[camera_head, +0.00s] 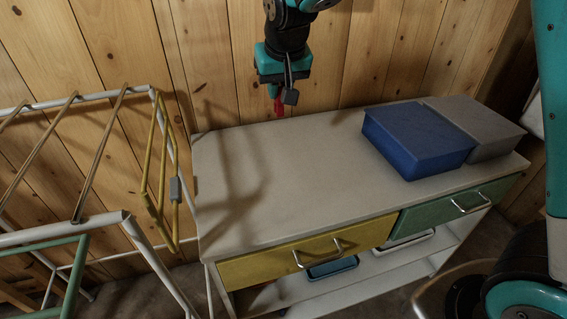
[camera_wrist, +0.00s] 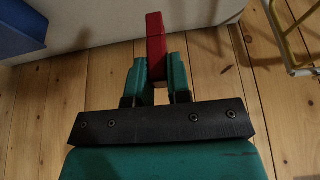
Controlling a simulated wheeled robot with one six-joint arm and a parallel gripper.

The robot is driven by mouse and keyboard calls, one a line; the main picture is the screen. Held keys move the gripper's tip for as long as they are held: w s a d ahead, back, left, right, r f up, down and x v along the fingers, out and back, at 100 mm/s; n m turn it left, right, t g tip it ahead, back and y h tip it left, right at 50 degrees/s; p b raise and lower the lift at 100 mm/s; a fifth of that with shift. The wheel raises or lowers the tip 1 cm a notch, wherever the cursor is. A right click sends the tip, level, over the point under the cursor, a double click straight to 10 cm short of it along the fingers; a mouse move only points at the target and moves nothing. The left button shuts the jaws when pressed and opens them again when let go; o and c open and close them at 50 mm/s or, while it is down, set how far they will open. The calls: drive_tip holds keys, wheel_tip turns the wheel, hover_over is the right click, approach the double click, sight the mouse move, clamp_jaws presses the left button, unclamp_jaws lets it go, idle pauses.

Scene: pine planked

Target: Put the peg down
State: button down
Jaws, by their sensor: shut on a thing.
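A red peg (camera_wrist: 156,40) is held between the two green fingers of my gripper (camera_wrist: 158,72) in the wrist view. In the head view the red peg (camera_head: 278,106) points down from my gripper (camera_head: 277,88), near the back edge of the cabinet's pale top (camera_head: 270,170). The gripper is shut on the peg. The peg's upper part is hidden between the fingers.
A blue box (camera_head: 418,140) and a grey box (camera_head: 478,128) stand on the right of the top. Its left and middle are clear. A yellow drawer (camera_head: 270,268) and a green drawer (camera_head: 440,212) look shut. A rack with a yellow frame (camera_head: 160,170) stands at the left.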

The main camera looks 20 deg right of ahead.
wheel_tip(320, 180, down, 17)
drive_tip(key=shift+f+b, duration=0.1)
drive_tip(key=shift+b, duration=0.35)
drive_tip(key=shift+f, duration=0.15)
drive_tip(key=c, duration=1.1)
unclamp_jaws()
